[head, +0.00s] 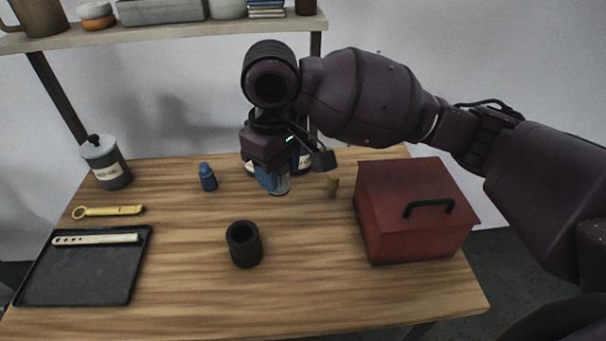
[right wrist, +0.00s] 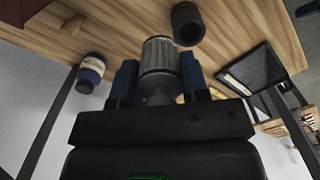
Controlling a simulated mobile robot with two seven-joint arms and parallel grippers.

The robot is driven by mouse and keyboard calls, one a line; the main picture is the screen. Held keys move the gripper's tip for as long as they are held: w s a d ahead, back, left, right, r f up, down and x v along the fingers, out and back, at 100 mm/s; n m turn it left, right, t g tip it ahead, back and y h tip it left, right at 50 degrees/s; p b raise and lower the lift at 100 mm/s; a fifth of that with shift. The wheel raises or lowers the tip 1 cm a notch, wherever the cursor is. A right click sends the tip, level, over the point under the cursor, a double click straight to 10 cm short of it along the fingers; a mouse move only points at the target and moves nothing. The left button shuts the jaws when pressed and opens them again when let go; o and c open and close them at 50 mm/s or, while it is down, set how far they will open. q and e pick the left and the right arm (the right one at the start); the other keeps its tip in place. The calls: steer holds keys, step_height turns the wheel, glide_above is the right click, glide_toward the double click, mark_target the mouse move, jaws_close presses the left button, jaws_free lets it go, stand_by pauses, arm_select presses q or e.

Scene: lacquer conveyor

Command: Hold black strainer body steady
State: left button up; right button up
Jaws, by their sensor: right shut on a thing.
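The black strainer body (head: 244,246), a hollow dark cylinder, stands upright on the wooden table near the front middle. It also shows in the right wrist view (right wrist: 188,24), with its dark opening visible. My right gripper (head: 272,182) hangs above the table, behind the strainer body and apart from it. Its blue fingers are shut on a grey ribbed cylinder (right wrist: 160,62), which shows between them in the right wrist view. Nothing grips the strainer body. My left gripper is not in view.
A red box (head: 412,215) with a black handle stands at the right. A black tray (head: 85,275) holding a pale strip lies at the left, near a yellow tool (head: 108,211). A small blue bottle (head: 207,177), lidded canister (head: 105,165) and small tan piece (head: 333,187) stand further back.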

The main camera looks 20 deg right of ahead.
steer(key=shift+a+r+n, duration=0.5)
steer(key=shift+a+r, duration=0.05)
steer(key=shift+a, duration=0.3)
steer(key=w+a+f+n, duration=0.4)
steer(key=f, duration=0.1)
steer(key=s+d+r+m, duration=0.4)
steer(key=d+r+m, duration=0.35)
steer(key=r, duration=0.35)
steer(key=w+a+m, duration=0.5)
steer(key=w+a, duration=0.1)
steer(key=a, duration=0.4)
steer(key=s+d+f+n, duration=0.1)
steer(key=d+f+n, duration=0.1)
steer(key=f+n, duration=0.3)
steer(key=s+d+f+n, duration=0.2)
steer(key=f+n, duration=0.4)
steer(key=n, duration=0.6)
steer(key=shift+d+f, duration=0.2)
steer(key=shift+d, duration=0.6)
steer(key=shift+n, duration=0.25)
